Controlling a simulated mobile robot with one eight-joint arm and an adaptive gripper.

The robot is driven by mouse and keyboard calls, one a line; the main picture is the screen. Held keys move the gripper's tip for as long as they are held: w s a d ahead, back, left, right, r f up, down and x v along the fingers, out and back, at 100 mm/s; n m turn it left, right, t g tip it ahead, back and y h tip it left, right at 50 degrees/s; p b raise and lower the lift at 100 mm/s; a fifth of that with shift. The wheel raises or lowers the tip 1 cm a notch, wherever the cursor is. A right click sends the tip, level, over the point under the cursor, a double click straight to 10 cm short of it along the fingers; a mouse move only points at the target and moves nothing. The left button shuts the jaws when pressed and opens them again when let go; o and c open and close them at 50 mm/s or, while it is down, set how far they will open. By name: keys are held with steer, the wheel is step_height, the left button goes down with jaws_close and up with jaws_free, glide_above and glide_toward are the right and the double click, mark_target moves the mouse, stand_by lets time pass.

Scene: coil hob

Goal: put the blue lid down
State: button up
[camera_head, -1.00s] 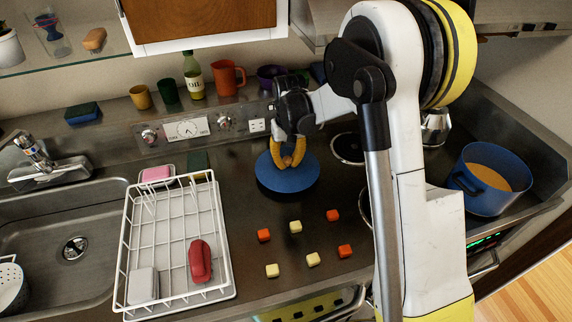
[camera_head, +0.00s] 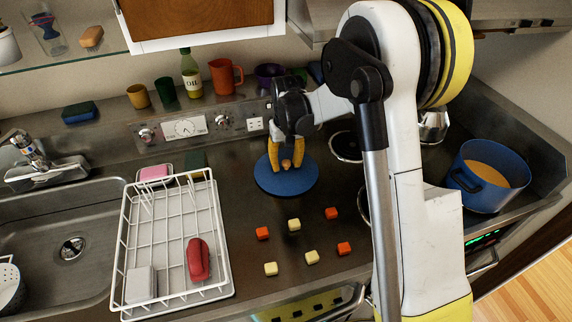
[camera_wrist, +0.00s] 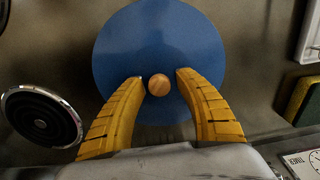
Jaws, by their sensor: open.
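The blue lid (camera_head: 286,181) is a flat blue disc with a round wooden knob, lying on the metal worktop between the dish rack and the coil hob. It also shows in the wrist view (camera_wrist: 158,45), with its knob (camera_wrist: 159,84) near the middle of that picture. My gripper (camera_head: 287,161) is just above the lid. Its two yellow fingers (camera_wrist: 159,74) stand one on each side of the knob, with a gap visible on both sides. The gripper is open and holds nothing.
A white dish rack (camera_head: 128,225) with a red item (camera_head: 198,260) stands to the left. Several small red and cream cubes (camera_head: 294,224) lie in front of the lid. A coil burner (camera_wrist: 41,117) is beside it. A blue pot (camera_head: 484,196) stands at the right.

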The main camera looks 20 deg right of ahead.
mark_target(286, 162)
step_height(286, 162, up, 7)
steer(key=shift+f+p, duration=0.1)
steer(key=shift+p, duration=0.8)
